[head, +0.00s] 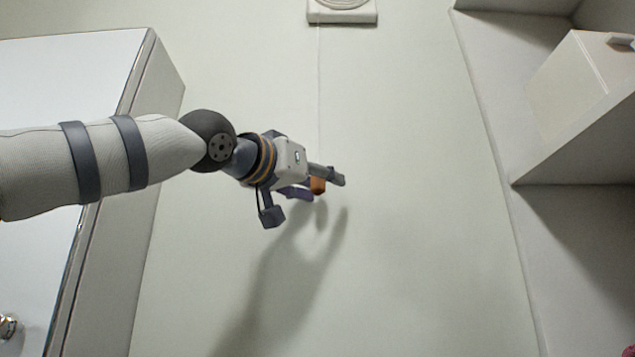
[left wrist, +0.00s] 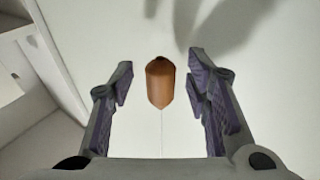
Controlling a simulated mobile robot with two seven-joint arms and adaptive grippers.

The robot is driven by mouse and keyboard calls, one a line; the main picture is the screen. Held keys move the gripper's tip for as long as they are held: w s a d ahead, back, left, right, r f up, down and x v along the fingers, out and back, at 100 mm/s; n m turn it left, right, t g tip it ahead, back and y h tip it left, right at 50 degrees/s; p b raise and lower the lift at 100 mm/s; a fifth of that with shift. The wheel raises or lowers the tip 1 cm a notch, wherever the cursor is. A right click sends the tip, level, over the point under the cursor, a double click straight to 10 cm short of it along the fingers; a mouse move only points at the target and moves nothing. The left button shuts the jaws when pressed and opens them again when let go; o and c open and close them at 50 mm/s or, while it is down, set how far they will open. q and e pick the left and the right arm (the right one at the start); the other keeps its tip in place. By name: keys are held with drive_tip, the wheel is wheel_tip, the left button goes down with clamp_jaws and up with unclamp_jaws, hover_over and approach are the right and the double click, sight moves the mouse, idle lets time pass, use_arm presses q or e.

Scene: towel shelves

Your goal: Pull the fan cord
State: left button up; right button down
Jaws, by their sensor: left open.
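The fan (head: 342,10) is a pale square unit on the wall at the top of the head view, only partly in frame. Its thin cord (head: 319,90) hangs straight down from it. At the cord's end is an orange-brown pull knob (head: 318,185), partly hidden by my left gripper (head: 322,184). In the left wrist view the knob (left wrist: 160,83) lies between the two fingers of my open left gripper (left wrist: 161,95), with a gap on each side. The cord also shows there as a thin line (left wrist: 161,130). My right gripper is not in view.
A white cabinet (head: 165,100) with a round metal knob (head: 8,327) stands on the left. White shelves (head: 485,80) with a pale box (head: 570,75) stand on the right. The wall (head: 420,230) between them is bare.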

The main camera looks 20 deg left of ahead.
use_arm(q)
drive_tip(key=shift+w, duration=0.15)
clamp_jaws()
drive_tip(key=shift+f, duration=0.5)
drive_tip(key=shift+c, duration=0.3)
unclamp_jaws()
